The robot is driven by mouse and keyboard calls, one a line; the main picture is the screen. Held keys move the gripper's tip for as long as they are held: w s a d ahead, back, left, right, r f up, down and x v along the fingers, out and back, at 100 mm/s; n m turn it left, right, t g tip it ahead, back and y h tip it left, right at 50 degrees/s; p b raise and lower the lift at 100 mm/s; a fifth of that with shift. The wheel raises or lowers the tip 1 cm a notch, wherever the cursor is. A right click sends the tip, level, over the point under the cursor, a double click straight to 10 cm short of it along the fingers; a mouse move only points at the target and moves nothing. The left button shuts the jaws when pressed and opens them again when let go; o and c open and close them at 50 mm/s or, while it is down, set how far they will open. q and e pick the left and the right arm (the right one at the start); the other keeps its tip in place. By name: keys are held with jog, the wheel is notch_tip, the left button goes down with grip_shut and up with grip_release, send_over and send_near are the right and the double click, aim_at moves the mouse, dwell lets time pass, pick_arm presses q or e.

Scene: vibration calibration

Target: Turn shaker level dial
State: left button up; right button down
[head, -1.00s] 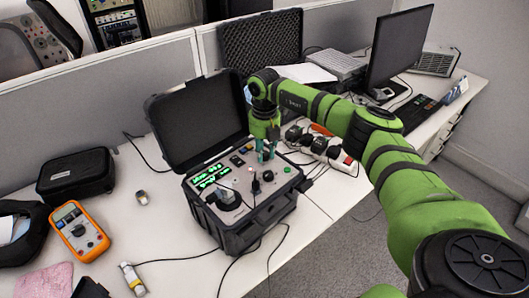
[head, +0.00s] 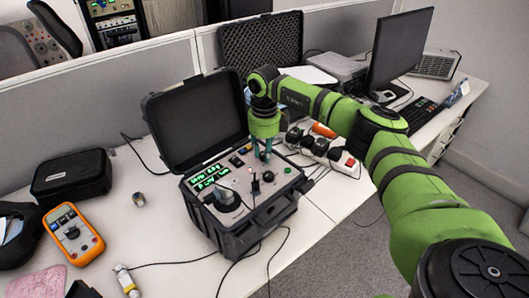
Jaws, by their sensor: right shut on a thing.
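The shaker control unit is an open black case (head: 241,236) on the white desk, with a light panel (head: 236,179) bearing green displays and several knobs. My right gripper (head: 262,156) points down at the panel's far right part, its fingers close together. It is shut on a small control there, apparently the level dial, which the fingers mostly hide. A black knob (head: 268,176) stands just in front of the fingers. A large dark round part (head: 228,200) sits at the panel's front left. My left gripper is not in view.
The case's raised lid (head: 197,121) stands behind the panel. A power strip with plugs (head: 342,161) lies right of the case. An orange multimeter (head: 73,233) and a black pouch (head: 71,177) lie to the left. Cables run in front of the case.

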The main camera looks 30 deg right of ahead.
jog(key=n+b, duration=0.1)
jog(key=n, duration=0.5)
jog(key=n+b, duration=0.1)
jog(key=n, duration=0.5)
jog(key=shift+n, duration=0.4)
dwell(0.3)
jog(key=c, duration=1)
grip_release()
